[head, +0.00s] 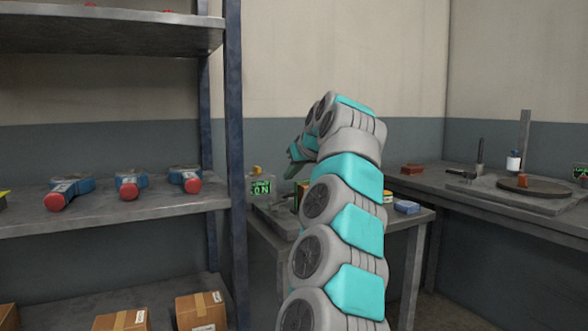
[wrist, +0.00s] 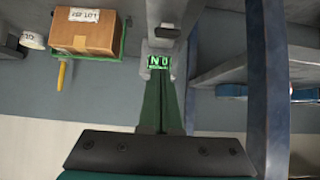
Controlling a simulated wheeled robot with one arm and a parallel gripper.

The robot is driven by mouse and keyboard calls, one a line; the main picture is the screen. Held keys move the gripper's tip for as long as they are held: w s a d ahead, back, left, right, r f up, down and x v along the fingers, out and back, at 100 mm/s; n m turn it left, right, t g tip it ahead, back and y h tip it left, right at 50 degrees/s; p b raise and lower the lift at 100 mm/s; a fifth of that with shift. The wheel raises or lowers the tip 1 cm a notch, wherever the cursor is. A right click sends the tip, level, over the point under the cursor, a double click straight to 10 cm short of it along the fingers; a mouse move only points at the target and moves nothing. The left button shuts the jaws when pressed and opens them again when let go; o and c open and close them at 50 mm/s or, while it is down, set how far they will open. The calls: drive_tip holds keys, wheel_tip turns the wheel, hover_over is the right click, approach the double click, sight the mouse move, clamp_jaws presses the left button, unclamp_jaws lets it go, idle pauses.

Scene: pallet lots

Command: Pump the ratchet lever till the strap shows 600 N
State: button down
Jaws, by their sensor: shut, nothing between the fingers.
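A small readout (head: 261,187) with green figures stands on the low bench; it appears to read 0 N, with a smaller line I cannot read. The readout also shows inverted in the wrist view (wrist: 158,62), just past my fingertips. My gripper (head: 294,158) is raised above the bench, partly hidden by my wrist. In the wrist view my gripper (wrist: 162,85) is shut and empty. A grey bar (wrist: 163,20) lies beyond the readout; I cannot tell whether it is the ratchet lever. A cardboard box (wrist: 85,32) sits at the upper left. The strap is not clearly visible.
A shelf rack (head: 130,207) on the left holds blue tools with red ends, with boxes below. Its blue post (head: 235,150) stands close to the low bench (head: 405,222). Another bench on the right carries a round dark plate (head: 533,187). My arm hides part of the low bench.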

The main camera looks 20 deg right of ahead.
drive_tip(key=shift+s+f+b, duration=0.35)
drive_tip(key=shift+f+b, duration=0.15)
drive_tip(key=shift+f, duration=0.25)
drive_tip(key=shift+s+f+b, duration=0.3)
drive_tip(key=shift+f+b, duration=0.15)
drive_tip(key=shift+f, duration=0.25)
drive_tip(key=shift+d+f, duration=0.1)
drive_tip(key=shift+f, duration=0.05)
